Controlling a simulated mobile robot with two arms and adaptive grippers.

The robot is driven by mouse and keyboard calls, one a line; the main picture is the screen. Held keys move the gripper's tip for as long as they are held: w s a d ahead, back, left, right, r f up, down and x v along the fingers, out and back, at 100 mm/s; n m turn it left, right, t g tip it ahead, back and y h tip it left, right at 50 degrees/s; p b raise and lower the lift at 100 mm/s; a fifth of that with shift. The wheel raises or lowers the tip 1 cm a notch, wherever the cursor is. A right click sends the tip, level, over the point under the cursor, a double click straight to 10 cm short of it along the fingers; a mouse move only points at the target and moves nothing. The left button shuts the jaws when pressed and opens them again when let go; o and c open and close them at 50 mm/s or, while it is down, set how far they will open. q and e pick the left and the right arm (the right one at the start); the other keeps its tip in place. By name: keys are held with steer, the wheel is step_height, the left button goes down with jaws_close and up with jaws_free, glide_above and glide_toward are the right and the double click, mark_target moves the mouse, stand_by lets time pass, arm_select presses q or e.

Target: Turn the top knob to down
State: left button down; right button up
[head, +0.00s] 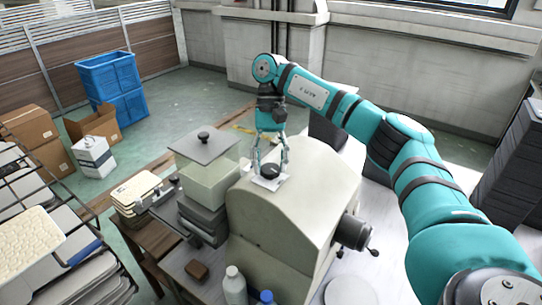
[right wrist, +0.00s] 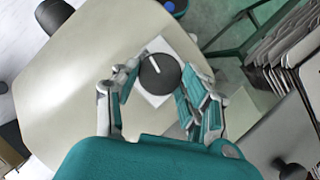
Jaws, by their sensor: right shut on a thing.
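The top knob (head: 270,172) is a round black dial on a white square plate, set on the top of a cream-coloured machine (head: 300,190). In the right wrist view the knob (right wrist: 158,80) shows a white pointer line that runs from near its middle toward the upper left edge. My right gripper (head: 271,164) comes down from above with its fingers on either side of the knob. In the right wrist view the fingers of my right gripper (right wrist: 160,76) flank the knob and are shut on it. My left gripper is not in view.
A clear box with a grey lid (head: 205,145) stands left of the machine. A dark crank (head: 355,232) sticks out of the machine's right side. Bottles (head: 235,285) stand in front. A wire rack with trays (head: 40,235) is at the far left.

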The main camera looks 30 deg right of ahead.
steer(key=shift+a+n+h, duration=0.1)
steer(key=shift+n+h, duration=0.3)
steer(key=shift+n, duration=0.8)
steer(key=o, duration=1.2)
steer(key=shift+w+r, duration=0.1)
steer(key=v, duration=1.1)
steer(key=shift+w+r, duration=0.3)
steer(key=shift+f, duration=0.1)
